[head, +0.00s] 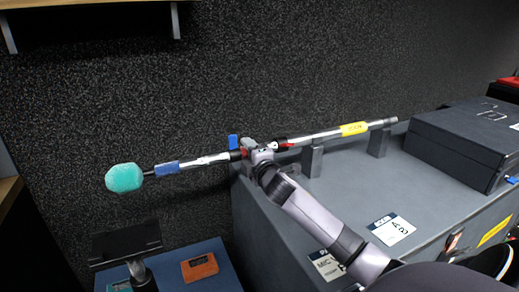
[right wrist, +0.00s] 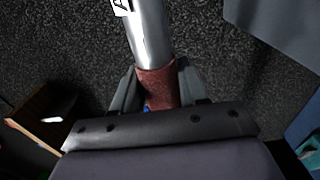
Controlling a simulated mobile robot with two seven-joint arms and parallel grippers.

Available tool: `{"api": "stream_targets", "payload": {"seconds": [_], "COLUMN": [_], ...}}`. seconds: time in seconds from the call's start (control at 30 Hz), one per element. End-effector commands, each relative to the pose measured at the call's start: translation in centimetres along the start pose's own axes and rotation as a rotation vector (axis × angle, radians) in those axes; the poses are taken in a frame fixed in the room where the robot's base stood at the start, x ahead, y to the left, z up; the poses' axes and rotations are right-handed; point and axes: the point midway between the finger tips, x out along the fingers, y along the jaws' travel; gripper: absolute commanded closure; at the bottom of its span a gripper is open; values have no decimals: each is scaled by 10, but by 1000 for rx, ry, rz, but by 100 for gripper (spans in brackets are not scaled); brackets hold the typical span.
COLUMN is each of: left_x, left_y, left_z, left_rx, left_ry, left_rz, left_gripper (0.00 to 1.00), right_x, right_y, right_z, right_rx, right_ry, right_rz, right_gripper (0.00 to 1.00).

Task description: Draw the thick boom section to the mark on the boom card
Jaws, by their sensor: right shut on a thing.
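The boom pole lies nearly level across the head view, with a teal windscreen (head: 124,178) at its left end. Left of my gripper is a silver section (head: 212,160) with a blue band (head: 167,168). Right of it is a silver section (head: 315,136) with a yellow label (head: 354,129). My right gripper (head: 258,155) is shut on the pole. The right wrist view shows its fingers around a red-brown collar (right wrist: 157,84) below a silver tube (right wrist: 150,35) marked "A". A white card (head: 391,229) with letters lies on the grey case. My left gripper is not visible.
Two grey supports (head: 312,161) (head: 378,143) stand under the pole on the grey case (head: 285,220). A second card (head: 327,265) lies near its front edge. A dark box (head: 465,140) sits right. A black flat-topped stand (head: 125,240) and orange box (head: 199,267) are lower left.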

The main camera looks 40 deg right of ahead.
Motion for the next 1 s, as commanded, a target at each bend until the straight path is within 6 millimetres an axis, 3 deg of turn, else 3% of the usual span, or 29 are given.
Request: {"api": "stream_targets", "payload": {"seconds": [0.33,0.37,0.4,0.77,1.0], "left_x": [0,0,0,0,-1], "left_y": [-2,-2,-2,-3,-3], "left_z": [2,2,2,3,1], "left_rx": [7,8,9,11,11], "left_ry": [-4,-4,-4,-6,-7], "left_rz": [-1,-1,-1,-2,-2], "left_gripper": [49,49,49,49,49], "right_x": [0,0,0,-2,-24], "right_y": [-1,-1,-1,0,-1], "right_z": [-7,-7,-6,-6,-6], "right_rx": [1,1,1,0,0], "right_ry": [3,3,3,2,3], "right_rz": [-2,-2,-2,-1,-2], "right_gripper": [100,51,38,36,36]}}
